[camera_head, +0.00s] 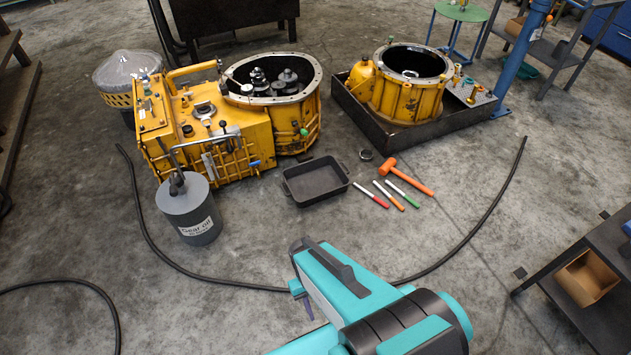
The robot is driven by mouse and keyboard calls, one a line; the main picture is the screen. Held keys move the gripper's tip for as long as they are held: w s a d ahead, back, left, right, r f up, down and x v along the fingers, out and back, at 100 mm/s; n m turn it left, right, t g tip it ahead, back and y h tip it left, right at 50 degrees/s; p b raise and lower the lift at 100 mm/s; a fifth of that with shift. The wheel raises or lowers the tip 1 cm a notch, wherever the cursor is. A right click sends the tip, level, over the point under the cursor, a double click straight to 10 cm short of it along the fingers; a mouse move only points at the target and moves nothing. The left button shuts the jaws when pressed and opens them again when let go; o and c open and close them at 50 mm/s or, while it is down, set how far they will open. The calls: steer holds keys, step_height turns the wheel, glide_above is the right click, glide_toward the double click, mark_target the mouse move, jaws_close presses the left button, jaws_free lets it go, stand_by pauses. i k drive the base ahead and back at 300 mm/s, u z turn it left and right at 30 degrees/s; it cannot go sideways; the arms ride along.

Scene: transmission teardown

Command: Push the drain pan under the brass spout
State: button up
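The drain pan (318,182) is a black, empty rectangular tray with handles at its ends. It lies flat on the concrete floor, just right of and in front of the yellow transmission housing (215,125). I cannot clearly pick out the brass spout; small fittings show on the housing's side but are too small to tell. My gripper (306,300) is at the lower middle, nearer the camera than the pan and apart from it. My own teal arm hides most of it, so its opening does not show.
A grey gear oil can (189,212) stands left of the pan. Right of it lie an orange mallet (405,174), several markers (388,194) and a small dark ring (366,155). A black hose (440,262) curves across the floor. Bare floor lies between my gripper and the pan.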

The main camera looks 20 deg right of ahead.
mark_target(309, 183)
steer(key=u, duration=0.25)
steer(key=k, duration=0.55)
steer(key=z, duration=1.65)
steer(key=i, duration=2.3)
